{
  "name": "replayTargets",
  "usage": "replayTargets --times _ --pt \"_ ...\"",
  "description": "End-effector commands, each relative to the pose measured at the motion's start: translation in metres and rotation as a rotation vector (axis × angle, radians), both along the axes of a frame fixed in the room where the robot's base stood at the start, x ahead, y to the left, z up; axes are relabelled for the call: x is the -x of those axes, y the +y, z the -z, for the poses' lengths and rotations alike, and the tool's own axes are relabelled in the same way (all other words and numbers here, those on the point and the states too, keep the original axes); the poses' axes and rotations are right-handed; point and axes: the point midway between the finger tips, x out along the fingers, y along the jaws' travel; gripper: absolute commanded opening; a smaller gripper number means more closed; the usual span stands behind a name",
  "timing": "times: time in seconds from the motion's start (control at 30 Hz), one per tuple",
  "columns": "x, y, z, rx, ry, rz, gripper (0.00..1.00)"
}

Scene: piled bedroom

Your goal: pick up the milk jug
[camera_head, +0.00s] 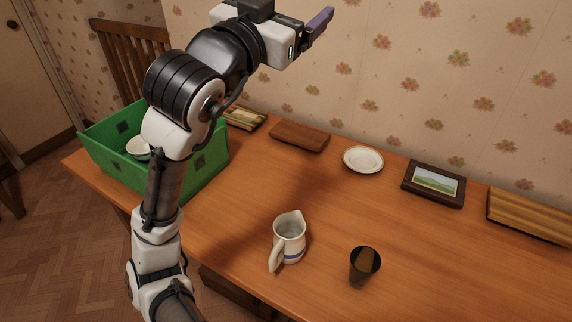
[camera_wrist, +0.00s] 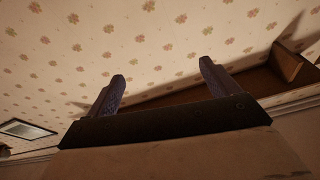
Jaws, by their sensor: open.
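The milk jug (camera_head: 289,240) is a white pitcher with a blue band. It stands upright on the wooden table (camera_head: 230,225) near its front edge, with its handle toward the front left. My gripper (camera_head: 319,25) is raised high above the back of the table, near the wall and well away from the jug. In the wrist view the two fingers of my gripper (camera_wrist: 164,88) are wide apart with nothing between them. The jug does not show in the wrist view.
A dark cup (camera_head: 364,266) stands right of the jug. A green crate (camera_head: 205,170) holding a white bowl (camera_head: 138,148) is at the left. A plate (camera_head: 363,159), a picture frame (camera_head: 434,183) and a brown flat block (camera_head: 299,136) lie along the back. The table's middle is clear.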

Motion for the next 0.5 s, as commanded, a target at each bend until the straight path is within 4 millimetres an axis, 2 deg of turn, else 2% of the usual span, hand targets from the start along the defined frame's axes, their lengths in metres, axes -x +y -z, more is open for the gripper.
replayTargets --times 0.03,0.07,0.1,0.13,0.2,0.3,0.4,0.5 --pt "-0.01 -0.029 0.043 -0.12 0.168 0.049 0.87" --pt "-0.014 -0.042 0.07 -0.19 0.274 0.072 0.87" --pt "-0.015 -0.056 0.107 -0.287 0.416 0.099 0.87" --pt "-0.013 -0.061 0.135 -0.361 0.521 0.112 0.87" --pt "-0.002 -0.063 0.196 -0.529 0.76 0.126 0.87" --pt "0.022 -0.045 0.261 -0.74 1.056 0.121 0.87" --pt "0.046 -0.021 0.297 -0.895 1.274 0.106 0.87" --pt "0.062 -0.004 0.313 -0.985 1.404 0.096 0.87"
